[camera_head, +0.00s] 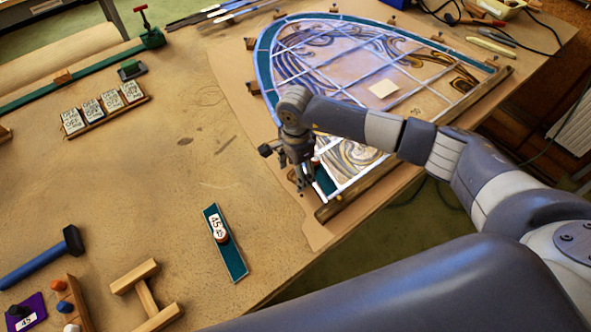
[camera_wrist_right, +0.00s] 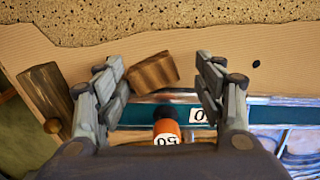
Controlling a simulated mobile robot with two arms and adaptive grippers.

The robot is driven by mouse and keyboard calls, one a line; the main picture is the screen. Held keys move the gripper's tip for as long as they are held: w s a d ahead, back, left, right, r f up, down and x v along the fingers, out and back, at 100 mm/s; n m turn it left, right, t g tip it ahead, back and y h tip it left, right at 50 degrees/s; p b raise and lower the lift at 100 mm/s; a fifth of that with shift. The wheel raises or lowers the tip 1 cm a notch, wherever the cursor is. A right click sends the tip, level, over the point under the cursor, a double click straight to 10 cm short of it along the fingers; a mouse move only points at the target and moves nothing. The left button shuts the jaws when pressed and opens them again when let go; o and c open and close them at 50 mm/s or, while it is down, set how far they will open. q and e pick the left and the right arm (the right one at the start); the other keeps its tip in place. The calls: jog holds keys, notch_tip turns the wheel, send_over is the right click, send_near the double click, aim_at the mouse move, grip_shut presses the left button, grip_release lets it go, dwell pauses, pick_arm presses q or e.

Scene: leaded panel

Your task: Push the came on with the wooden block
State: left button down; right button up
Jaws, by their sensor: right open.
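The leaded panel lies on the bench under my right arm, with pale came (camera_head: 375,73) between its glass pieces. My right gripper (camera_head: 303,184) points down at the panel's near left corner. In the right wrist view the gripper (camera_wrist_right: 159,66) is open, its fingers spread apart. A small brown wooden block (camera_wrist_right: 152,73) shows between the fingertips, beside a teal glass strip (camera_wrist_right: 262,114). I cannot tell whether a finger touches it. An orange-topped knob (camera_wrist_right: 166,128) stands close to the strip. The gripper hides much of this corner in the head view. My left gripper is not in view.
A loose teal strip (camera_head: 235,261) with a numbered knob lies left of the panel. A blue-handled hammer (camera_head: 38,259), an H-shaped wooden piece (camera_head: 147,294) and a rack of labelled cards (camera_head: 104,107) are farther left. Wooden rails (camera_head: 345,205) edge the panel. The bench middle is clear.

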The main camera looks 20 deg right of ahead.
notch_tip(320, 180, up, 12)
dwell(0.6)
